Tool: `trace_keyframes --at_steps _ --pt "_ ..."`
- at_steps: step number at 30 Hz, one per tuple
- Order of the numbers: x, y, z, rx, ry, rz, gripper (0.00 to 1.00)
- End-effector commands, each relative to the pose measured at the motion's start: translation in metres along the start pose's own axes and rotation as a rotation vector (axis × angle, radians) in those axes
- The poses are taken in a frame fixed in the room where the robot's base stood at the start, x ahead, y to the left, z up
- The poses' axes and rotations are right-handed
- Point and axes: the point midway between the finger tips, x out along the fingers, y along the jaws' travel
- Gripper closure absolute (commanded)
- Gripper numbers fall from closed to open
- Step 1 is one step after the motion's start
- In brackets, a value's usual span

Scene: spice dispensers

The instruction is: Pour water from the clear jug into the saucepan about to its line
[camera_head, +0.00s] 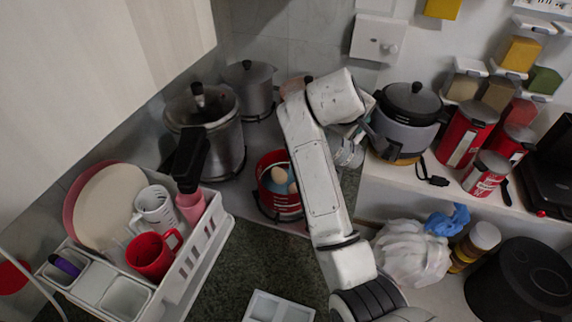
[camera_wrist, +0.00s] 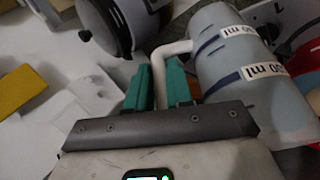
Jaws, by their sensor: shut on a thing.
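My gripper (camera_wrist: 165,88) is shut on the white handle (camera_wrist: 172,50) of the clear jug (camera_wrist: 240,85). The jug is bluish and see-through, with blue bands and white "ml" labels, and lies aslant in the wrist view. In the head view only part of the jug (camera_head: 348,153) shows beside my arm, and my gripper is mostly hidden there. I cannot tell the water level in it. I cannot surely pick out the saucepan; two lidded metal pots (camera_head: 212,140) (camera_head: 248,88) stand at the back left, left of my arm.
A red round container with eggs (camera_head: 278,202) stands just left of my arm. A grey cooker (camera_head: 405,128) stands to the right. A white dish rack (camera_head: 205,245) with cups and plates fills the lower left. Red tins (camera_head: 465,135) line the right shelf, above a white bag (camera_head: 410,250).

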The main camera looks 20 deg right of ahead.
Motion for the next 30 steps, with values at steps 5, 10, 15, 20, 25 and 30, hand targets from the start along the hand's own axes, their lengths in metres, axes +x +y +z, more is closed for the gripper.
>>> trace_keyframes --at_steps 5,10,15,20,25,30 --pt "-0.0035 0.0019 -0.0017 -0.004 0.000 0.019 1.00" --pt "-0.0054 0.0027 -0.0022 -0.009 -0.002 0.030 1.00" --pt "-0.0069 0.0036 -0.0026 -0.014 -0.004 0.042 1.00" --pt "-0.0082 0.0040 -0.0031 -0.018 -0.006 0.051 1.00" --pt "-0.0096 0.0045 -0.0036 -0.022 -0.007 0.060 1.00" --pt "-0.0111 0.0052 -0.0041 -0.026 -0.009 0.071 1.00"
